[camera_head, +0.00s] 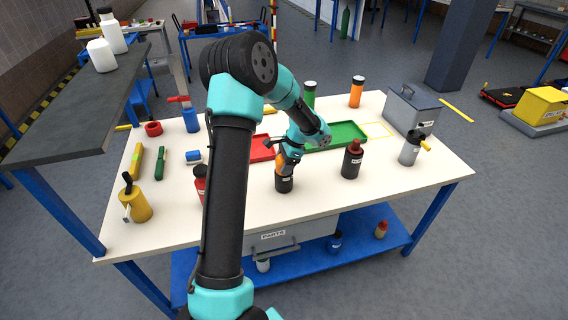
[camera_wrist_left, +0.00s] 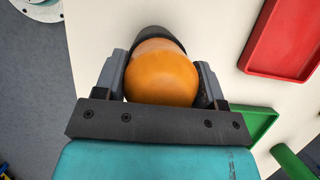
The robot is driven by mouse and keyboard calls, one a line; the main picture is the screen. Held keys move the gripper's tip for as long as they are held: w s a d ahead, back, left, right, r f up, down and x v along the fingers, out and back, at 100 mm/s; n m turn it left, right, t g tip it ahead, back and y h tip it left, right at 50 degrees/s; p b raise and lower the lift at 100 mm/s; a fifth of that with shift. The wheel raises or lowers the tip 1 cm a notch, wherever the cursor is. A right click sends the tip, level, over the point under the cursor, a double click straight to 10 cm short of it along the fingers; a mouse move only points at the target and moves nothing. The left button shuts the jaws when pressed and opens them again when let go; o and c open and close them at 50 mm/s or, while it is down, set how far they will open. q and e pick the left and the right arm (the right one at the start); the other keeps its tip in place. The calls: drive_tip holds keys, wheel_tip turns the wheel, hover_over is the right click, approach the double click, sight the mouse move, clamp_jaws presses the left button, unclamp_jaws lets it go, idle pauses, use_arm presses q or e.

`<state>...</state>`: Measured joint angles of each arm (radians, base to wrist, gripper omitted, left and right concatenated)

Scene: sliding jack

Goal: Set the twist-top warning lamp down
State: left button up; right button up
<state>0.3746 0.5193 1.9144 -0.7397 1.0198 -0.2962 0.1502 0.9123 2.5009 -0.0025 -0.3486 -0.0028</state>
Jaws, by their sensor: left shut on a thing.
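The twist-top warning lamp (camera_head: 284,184) has an orange top and a black body with a pale label. It is upright near the front middle of the white table in the head view. My left gripper (camera_head: 289,153) comes down on it from above and is shut on its upper part. In the left wrist view the lamp's orange dome (camera_wrist_left: 162,76) sits between the two fingers of my left gripper (camera_wrist_left: 160,84). I cannot tell whether its base touches the tabletop. My right gripper is not in view.
A dark red bottle (camera_head: 352,160) stands right of the lamp, and a red bottle (camera_head: 201,184) stands to its left, partly behind my arm. A green tray (camera_head: 340,134) and a red tray (camera_head: 260,150) lie behind. White tabletop (camera_head: 315,185) is bare between lamp and bottle.

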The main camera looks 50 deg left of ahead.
use_arm(q)
drive_tip(key=shift+f, duration=0.1)
drive_tip(key=o, duration=1.4)
drive_tip(key=v, duration=1.2)
drive_tip(key=shift+w+d, duration=0.1)
